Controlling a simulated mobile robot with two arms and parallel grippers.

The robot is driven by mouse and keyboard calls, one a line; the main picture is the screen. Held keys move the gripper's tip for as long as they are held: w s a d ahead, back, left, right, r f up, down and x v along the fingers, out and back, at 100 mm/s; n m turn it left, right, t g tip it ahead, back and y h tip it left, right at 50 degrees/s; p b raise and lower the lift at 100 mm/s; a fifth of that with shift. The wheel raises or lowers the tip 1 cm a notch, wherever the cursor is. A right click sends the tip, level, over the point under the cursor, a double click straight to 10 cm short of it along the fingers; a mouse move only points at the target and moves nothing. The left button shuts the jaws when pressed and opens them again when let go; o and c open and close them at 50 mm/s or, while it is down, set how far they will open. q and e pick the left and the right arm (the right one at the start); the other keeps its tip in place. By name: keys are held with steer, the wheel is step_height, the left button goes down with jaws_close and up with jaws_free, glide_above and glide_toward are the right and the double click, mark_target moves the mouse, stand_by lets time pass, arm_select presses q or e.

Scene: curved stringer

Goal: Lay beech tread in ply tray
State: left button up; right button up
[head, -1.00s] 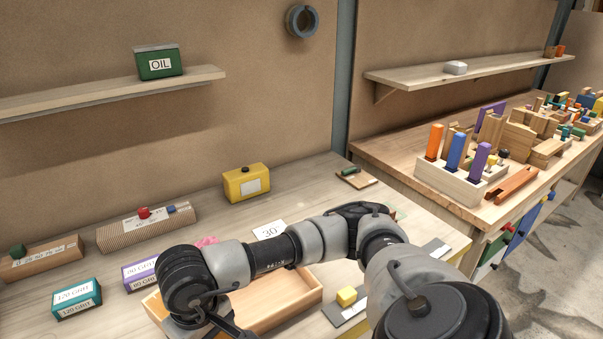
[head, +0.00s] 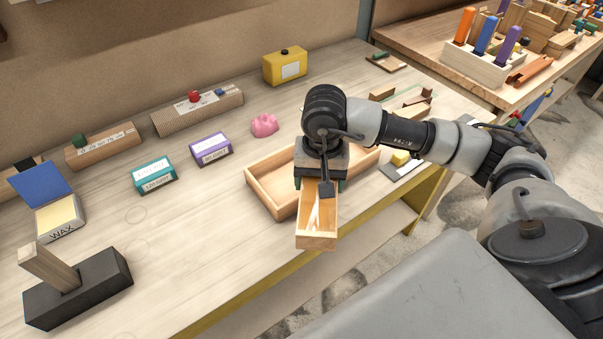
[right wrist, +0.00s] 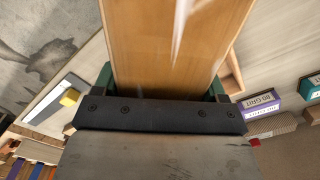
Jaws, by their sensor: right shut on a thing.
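My right gripper (head: 319,184) is shut on a narrow light-wood piece, which I take to be the beech tread (head: 316,240). The tread has pale raised edges and juts out past the tray's front. In the right wrist view, the tread (right wrist: 150,45) fills the space between the green fingertips. The ply tray (head: 258,193), a shallow open wooden box, lies on the bench under and behind my gripper. My gripper and arm hide part of it. I cannot tell whether the tread touches the tray. My left gripper is not in view.
A pink lump (head: 264,125), a purple grit box (head: 210,149) and a teal grit box (head: 155,176) stand left of the tray. A wax box (head: 60,218) and a dark block (head: 80,288) are farther left.

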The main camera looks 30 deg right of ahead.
steer(key=w+d+r+m, duration=0.1)
steer(key=w+d+m, duration=0.1)
steer(key=d+m, duration=0.9)
steer(key=shift+n, duration=0.5)
steer(key=w+a+f, duration=0.1)
steer(key=w+f, duration=0.1)
steer(key=w, duration=0.1)
steer(key=w+a+f+p, duration=0.1)
steer(key=w, duration=0.2)
steer(key=w+a+f+p, duration=0.1)
steer(key=w+f, duration=0.1)
steer(key=shift+w+a+f, duration=0.3)
steer(key=shift+w+a, duration=0.05)
steer(key=shift+w, duration=0.05)
steer(key=shift+w+a+f+p, duration=0.15)
steer(key=shift+w+f+p, duration=0.05)
steer(key=shift+w+p, duration=0.1)
steer(key=shift+w+a+f, duration=0.1)
steer(key=shift+f, duration=0.3)
step_height(320, 180, down, 3)
steer(key=shift+f+p, duration=0.1)
steer(key=shift+p, duration=0.5)
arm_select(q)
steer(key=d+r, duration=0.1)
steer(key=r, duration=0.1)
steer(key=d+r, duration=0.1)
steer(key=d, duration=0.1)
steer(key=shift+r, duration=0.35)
arm_select(e)
steer(key=shift+f, duration=0.2)
